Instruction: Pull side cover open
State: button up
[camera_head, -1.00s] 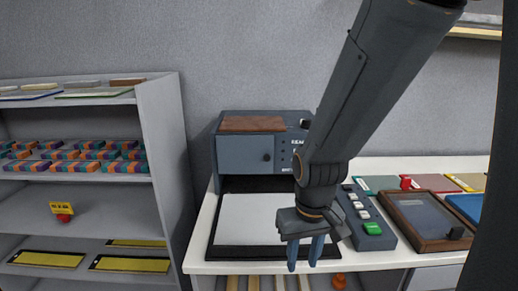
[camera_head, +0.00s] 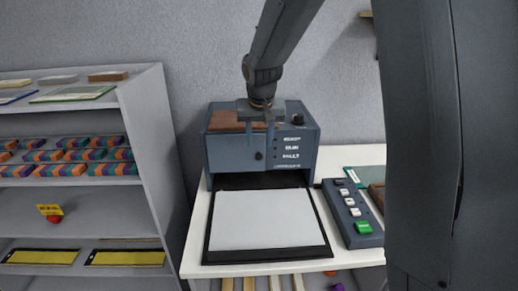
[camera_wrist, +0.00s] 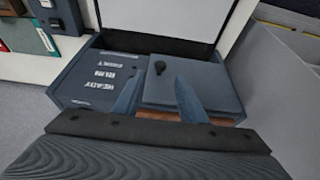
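The blue-grey machine (camera_head: 300,165) stands on the white table against the wall. Its side cover (camera_head: 228,153) is a flat panel on the left of the front face, with a dark round knob (camera_head: 259,156) near its right edge. The cover looks closed. In the wrist view the cover (camera_wrist: 205,92) and its knob (camera_wrist: 160,67) show upside down. My gripper (camera_head: 260,142) points down at the machine's front, just above the knob. In the wrist view my gripper (camera_wrist: 154,88) is open, its two blue fingers apart and nothing between them. The knob appears beyond the fingertips, not gripped.
A black-framed white pad (camera_head: 265,220) lies in front of the machine. A button box with a green button (camera_head: 363,227) stands to its right. A grey shelf (camera_head: 160,150) with coloured blocks is at the left. A brown panel lies on the machine's top.

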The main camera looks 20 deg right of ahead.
aim_at(259, 155)
jog(key=shift+p+x, duration=1.05)
jog(key=shift+x, duration=2.6)
jog(key=shift+s, duration=0.1)
grip_shut()
